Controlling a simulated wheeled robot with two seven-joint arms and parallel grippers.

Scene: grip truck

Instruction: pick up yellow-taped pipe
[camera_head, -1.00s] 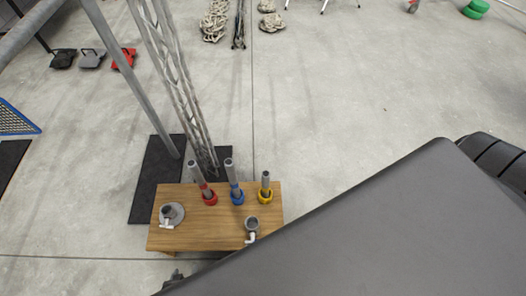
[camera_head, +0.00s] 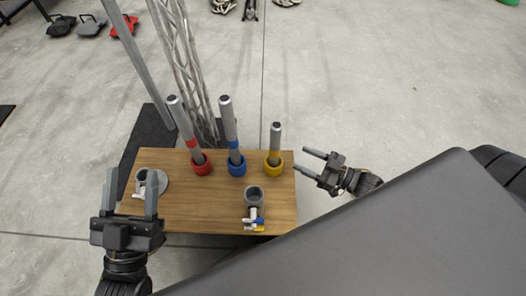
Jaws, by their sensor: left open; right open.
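The yellow-taped pipe (camera_head: 275,138) is a short grey pipe standing upright in a yellow ring holder (camera_head: 274,168) at the right end of the wooden table. My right gripper (camera_head: 304,160) is open and empty, just right of the yellow holder, with its fingers pointing left towards the pipe. It does not appear to touch the pipe. My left gripper (camera_head: 132,180) is open and empty over the table's left end, fingers pointing away from me.
A red-taped pipe (camera_head: 185,128) and a blue-taped pipe (camera_head: 229,120) stand in matching rings on the wooden table (camera_head: 200,218). A metal truss (camera_head: 178,60) rises behind.

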